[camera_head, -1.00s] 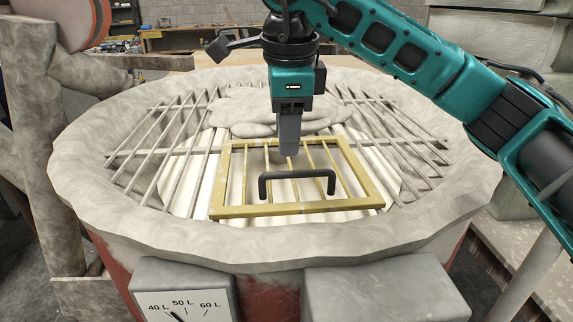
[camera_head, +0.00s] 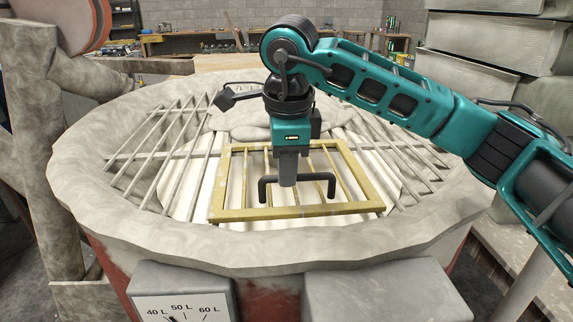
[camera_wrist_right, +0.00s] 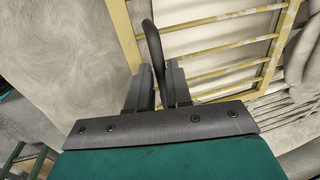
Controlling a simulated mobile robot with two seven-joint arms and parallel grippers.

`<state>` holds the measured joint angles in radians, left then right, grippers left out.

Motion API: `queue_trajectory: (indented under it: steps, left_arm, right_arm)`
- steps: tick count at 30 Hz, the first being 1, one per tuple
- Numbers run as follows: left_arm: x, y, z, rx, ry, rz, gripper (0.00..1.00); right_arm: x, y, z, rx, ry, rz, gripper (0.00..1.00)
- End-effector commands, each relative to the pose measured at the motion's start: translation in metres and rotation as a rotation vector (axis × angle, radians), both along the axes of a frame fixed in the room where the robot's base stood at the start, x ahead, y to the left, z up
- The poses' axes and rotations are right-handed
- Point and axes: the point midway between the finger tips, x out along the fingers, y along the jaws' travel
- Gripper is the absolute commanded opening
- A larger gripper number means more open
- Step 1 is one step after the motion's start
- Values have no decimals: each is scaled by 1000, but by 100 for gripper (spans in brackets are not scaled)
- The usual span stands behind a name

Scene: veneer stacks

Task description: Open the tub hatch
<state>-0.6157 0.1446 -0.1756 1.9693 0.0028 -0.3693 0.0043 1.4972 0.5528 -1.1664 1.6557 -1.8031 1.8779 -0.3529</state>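The tub hatch is a yellow barred frame (camera_head: 228,212) lying flat in the grate over the round tub, with a black bar handle (camera_head: 325,180) on its near part. It looks closed. My right gripper (camera_head: 288,182) points down at the middle of the handle and hides that part of the bar. In the right wrist view the two fingers (camera_wrist_right: 160,82) are apart, and the black handle (camera_wrist_right: 151,40) runs into the gap between them. Whether they touch it is hard to tell. The yellow hatch (camera_wrist_right: 127,35) lies just beyond. My left gripper is not in view.
The tub's wide pale rim (camera_head: 95,205) surrounds the grate bars (camera_head: 150,165). A pale lumpy pile (camera_head: 235,115) lies on the far part of the grate. A litre gauge (camera_head: 182,305) and a grey box (camera_head: 385,295) are at the front. Stacked grey blocks (camera_head: 490,55) stand at back right.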

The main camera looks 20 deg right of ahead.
Motion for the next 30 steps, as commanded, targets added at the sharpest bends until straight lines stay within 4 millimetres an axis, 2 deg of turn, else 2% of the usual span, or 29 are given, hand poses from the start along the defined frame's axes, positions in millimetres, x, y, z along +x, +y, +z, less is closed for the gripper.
queue_trajectory:
  steps: [1, 6, 22, 30]
  left_arm:
    - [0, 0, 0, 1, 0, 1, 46]
    - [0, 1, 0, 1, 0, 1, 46]
    - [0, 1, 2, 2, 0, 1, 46]
    - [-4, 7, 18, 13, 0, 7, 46]
  right_arm:
    - [0, 0, 0, 0, 0, 0, 14]
    - [0, 0, 0, 0, 0, 0, 0]
    - [0, 0, 2, 1, 3, -1, 0]
    - [6, -1, 23, 13, 60, -3, 0]
